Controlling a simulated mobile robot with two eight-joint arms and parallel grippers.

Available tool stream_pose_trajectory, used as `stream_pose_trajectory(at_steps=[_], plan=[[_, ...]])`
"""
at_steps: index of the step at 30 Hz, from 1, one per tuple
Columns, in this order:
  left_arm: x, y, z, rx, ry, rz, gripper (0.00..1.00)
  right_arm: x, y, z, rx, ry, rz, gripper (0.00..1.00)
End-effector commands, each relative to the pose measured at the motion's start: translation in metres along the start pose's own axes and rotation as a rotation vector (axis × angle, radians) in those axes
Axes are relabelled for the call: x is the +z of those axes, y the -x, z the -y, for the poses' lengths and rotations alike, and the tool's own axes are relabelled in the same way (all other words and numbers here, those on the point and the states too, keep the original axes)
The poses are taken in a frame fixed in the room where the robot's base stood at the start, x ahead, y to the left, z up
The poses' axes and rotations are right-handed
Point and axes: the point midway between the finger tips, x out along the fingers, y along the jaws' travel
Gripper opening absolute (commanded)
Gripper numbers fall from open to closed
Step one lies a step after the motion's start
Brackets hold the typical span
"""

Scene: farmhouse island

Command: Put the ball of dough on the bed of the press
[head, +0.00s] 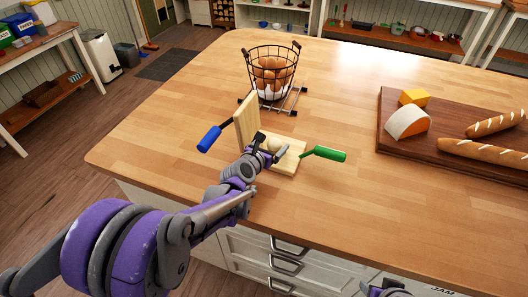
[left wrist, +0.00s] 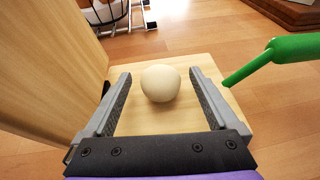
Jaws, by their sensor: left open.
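The ball of dough (left wrist: 160,83) is a pale round lump resting on the wooden bed (left wrist: 195,70) of the press. In the head view the dough (head: 275,144) is partly hidden by my gripper. The press has an upright wooden lid (head: 246,119), a blue handle (head: 209,139) at its left and a green handle (head: 329,154) at its right. My left gripper (left wrist: 160,95) is open, with a finger on each side of the dough and a visible gap to both. Part of my right arm shows at the bottom edge of the head view; its fingers are not clear.
A wire basket of eggs (head: 271,72) stands on a metal rack (head: 294,101) behind the press. A dark board (head: 393,104) with cheese and bread lies at the right. The countertop (head: 350,190) in front of the board is clear.

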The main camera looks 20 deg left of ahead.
Motion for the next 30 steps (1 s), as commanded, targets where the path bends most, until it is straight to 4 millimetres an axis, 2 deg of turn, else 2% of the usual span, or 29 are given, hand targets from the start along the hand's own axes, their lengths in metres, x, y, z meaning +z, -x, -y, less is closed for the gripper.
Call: stream_pose_trajectory(at_steps=[9,15,21,30], plan=[[-0.001,0.066,0.0,0.001,0.002,-0.001,0.93,0.003,-0.003,0.0,0.0,0.0,0.002,0.5],[-0.001,0.094,0.0,0.001,0.001,0.0,0.93,0.002,-0.002,0.0,0.0,0.0,0.002,0.5],[-0.001,0.104,0.0,-0.001,0.001,-0.001,0.93,0.002,-0.002,0.0,0.0,0.0,0.001,0.5],[-0.001,0.105,0.0,-0.001,0.001,-0.001,0.93,0.002,-0.002,0.0,0.0,0.0,0.001,0.5]])
